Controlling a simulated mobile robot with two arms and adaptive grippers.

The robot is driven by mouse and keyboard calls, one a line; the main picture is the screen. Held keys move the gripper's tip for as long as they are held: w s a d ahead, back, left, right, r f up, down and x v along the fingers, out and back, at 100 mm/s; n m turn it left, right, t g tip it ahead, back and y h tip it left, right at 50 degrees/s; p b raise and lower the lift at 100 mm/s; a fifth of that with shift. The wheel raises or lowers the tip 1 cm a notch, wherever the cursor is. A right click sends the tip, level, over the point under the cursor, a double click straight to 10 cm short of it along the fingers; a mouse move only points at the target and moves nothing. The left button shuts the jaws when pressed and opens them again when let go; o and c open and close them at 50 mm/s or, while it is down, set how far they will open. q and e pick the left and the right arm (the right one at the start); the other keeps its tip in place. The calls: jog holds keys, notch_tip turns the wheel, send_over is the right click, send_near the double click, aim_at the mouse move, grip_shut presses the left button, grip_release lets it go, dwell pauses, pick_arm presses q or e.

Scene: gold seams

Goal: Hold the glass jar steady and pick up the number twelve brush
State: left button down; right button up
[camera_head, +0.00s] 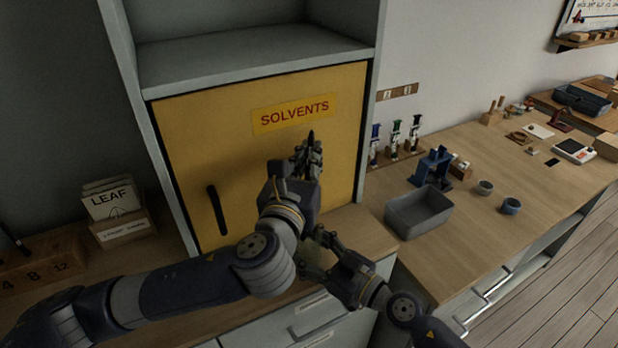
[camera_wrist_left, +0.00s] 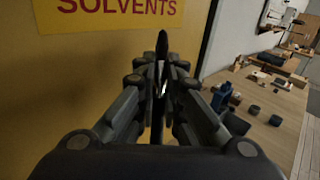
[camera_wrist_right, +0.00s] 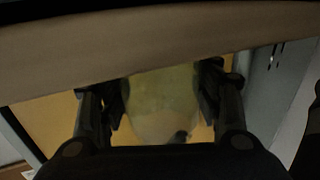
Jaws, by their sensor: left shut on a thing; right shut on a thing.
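My left gripper (camera_head: 308,158) is raised in front of the yellow cabinet door, shut on a dark, slender brush (camera_head: 311,136). In the left wrist view the brush (camera_wrist_left: 162,45) stands up between the closed fingers; its number cannot be read. My right gripper (camera_head: 312,254) is low in front of the cabinet, below the left one. In the right wrist view it is shut around the pale yellow-green, see-through glass jar (camera_wrist_right: 160,105), one finger on each side. The jar is hidden in the head view. A wooden brush block (camera_head: 45,266) marked 4, 8 and 12 is at the far left.
The yellow SOLVENTS door (camera_head: 240,135) is shut, with a black handle (camera_head: 217,209). A LEAF card box (camera_head: 124,228) stands left of it. Bare wood lies right of the cups.

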dwell(0.3)
jog(key=o, duration=1.3)
